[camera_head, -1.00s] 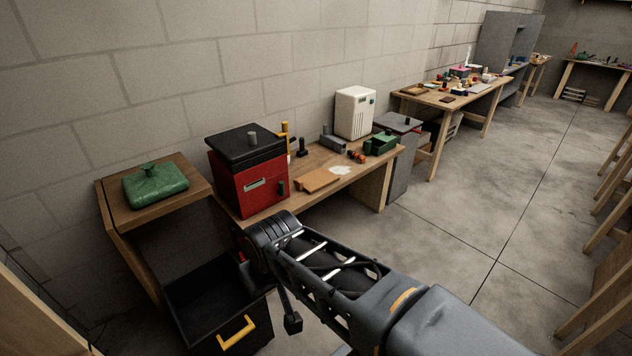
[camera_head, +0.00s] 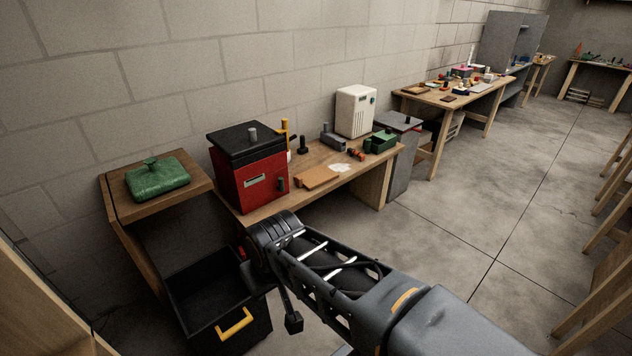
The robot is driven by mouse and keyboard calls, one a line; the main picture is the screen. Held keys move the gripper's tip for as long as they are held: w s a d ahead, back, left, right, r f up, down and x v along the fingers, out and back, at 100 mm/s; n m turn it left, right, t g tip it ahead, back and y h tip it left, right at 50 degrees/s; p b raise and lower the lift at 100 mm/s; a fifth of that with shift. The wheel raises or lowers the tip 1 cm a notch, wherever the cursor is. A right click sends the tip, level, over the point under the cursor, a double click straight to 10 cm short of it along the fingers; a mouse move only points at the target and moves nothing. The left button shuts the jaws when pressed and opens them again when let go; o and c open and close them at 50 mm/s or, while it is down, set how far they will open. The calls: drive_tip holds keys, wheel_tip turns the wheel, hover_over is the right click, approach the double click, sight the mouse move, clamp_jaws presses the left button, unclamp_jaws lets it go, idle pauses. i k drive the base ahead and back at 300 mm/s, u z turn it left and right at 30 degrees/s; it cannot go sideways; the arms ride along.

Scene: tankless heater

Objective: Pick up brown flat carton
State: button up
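A flat orange-brown piece (camera_head: 318,177) lies on the near wooden bench, right of the red box. It looks like the brown flat carton, but I cannot be sure at this size. My arm reaches in from the lower right and ends in front of the bench's near left end, well short of the flat piece. A thin black part with a block at its tip hangs below the arm's end and may belong to my gripper (camera_head: 293,322). No pair of fingers shows clearly. I see nothing held.
A red box with a black lid (camera_head: 249,175) stands beside the flat piece. A white heater-like unit (camera_head: 355,112) stands behind. Farther tables line the wall. The floor (camera_head: 490,215) at right is clear.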

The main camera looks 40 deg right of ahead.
sight(312, 179)
drive_tip(key=u, duration=0.2)
drive_tip(key=k, duration=0.3)
drive_tip(key=z, duration=1.35)
drive_tip(key=i, duration=0.8)
drive_tip(key=z, duration=0.4)
drive_tip(key=i, duration=0.95)
drive_tip(key=u, duration=1.05)
drive_tip(key=i, duration=0.8)
drive_tip(key=u, duration=0.85)
